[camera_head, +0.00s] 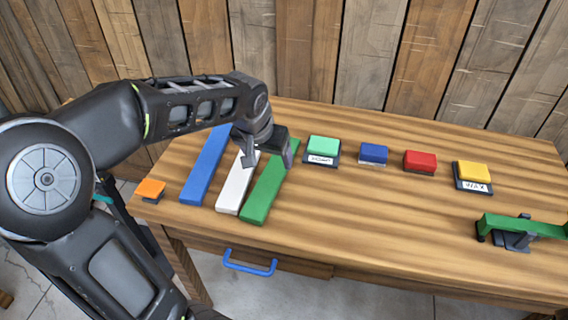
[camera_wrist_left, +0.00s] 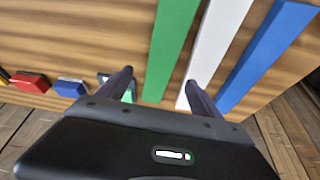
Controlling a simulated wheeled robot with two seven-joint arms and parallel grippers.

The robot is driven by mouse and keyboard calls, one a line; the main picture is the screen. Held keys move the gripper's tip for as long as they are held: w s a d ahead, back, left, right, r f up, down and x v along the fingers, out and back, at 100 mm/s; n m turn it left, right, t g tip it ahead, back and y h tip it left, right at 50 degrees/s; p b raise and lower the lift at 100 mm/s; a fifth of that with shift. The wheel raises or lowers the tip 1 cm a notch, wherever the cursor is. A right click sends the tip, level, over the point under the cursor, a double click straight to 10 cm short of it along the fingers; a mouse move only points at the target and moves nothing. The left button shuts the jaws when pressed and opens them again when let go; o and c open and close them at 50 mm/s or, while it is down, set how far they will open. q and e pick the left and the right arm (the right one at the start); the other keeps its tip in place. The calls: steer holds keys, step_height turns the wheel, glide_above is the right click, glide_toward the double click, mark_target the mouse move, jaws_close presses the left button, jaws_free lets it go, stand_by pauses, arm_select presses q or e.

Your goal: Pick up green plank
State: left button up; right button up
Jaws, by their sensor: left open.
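The green plank (camera_head: 262,201) lies flat on the wooden table, to the right of a white plank (camera_head: 229,192) and a blue plank (camera_head: 205,166). My left gripper (camera_head: 268,158) is open above the far part of the green plank and partly hides it. In the left wrist view the green plank (camera_wrist_left: 168,52) runs between the two open fingers (camera_wrist_left: 158,85). The white plank (camera_wrist_left: 212,45) passes by the fingertip on the right. Nothing is held. Whether the fingers touch the plank cannot be told.
To the right stand a teal block (camera_head: 322,149), a blue block (camera_head: 373,153), a red block (camera_head: 420,161) and a yellow block (camera_head: 473,173). A green bar on a dark stand (camera_head: 520,227) is at the right edge. An orange block (camera_head: 151,189) sits at the left. A blue handle (camera_head: 250,267) juts from the drawer front.

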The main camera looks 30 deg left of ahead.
mark_target(273, 172)
arm_select(q)
steer(key=shift+s, duration=0.2)
steer(key=shift+x, duration=1.3)
steer(key=shift+x, duration=2.6)
steer(key=shift+s, duration=0.1)
jaws_close()
